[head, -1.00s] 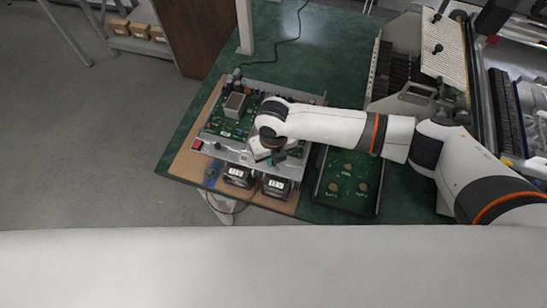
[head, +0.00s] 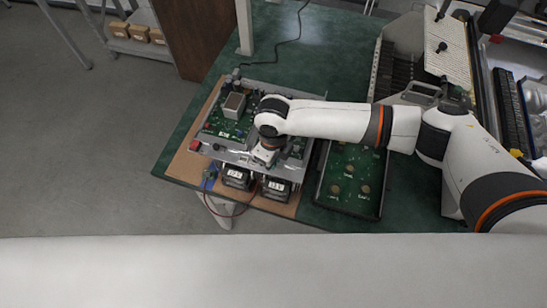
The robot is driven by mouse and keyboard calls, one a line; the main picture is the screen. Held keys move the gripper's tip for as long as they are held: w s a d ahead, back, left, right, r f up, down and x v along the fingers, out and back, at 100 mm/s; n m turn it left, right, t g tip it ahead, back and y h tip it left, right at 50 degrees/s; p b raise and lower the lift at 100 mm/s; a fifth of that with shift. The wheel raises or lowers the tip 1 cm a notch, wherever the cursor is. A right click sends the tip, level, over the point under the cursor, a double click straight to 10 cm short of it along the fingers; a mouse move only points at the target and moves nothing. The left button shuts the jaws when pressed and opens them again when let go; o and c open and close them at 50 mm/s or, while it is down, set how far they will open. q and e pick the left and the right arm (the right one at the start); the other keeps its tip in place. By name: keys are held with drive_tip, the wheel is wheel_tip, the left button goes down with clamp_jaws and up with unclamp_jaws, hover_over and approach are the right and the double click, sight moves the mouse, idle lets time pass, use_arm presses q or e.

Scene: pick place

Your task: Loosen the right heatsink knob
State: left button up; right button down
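An open metal chassis with a green circuit board (head: 226,127) stands on a brown board on the green table, left of centre. A silver block that may be the heatsink (head: 234,104) sits on the circuit board. My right arm comes in from the right, and its gripper (head: 262,156) points down at the front edge of the chassis. The wrist hides most of the fingers and what lies under them, so the right knob cannot be made out. My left gripper is not in view.
Two black boxed units, one of them (head: 277,188), sit at the front of the chassis with a loose red wire beside them. A black tray (head: 340,208) holding a green board and round pieces lies to the right. Bare green table (head: 325,60) is behind.

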drive_tip(key=shift+s+f, duration=0.1)
idle(0.3)
drive_tip(key=c, duration=1.4)
unclamp_jaws()
drive_tip(key=shift+o, duration=0.2)
drive_tip(key=shift+r, duration=0.2)
wheel_tip(320, 180, up, 12)
drive_tip(key=b, duration=0.2)
drive_tip(key=shift+f, duration=0.15)
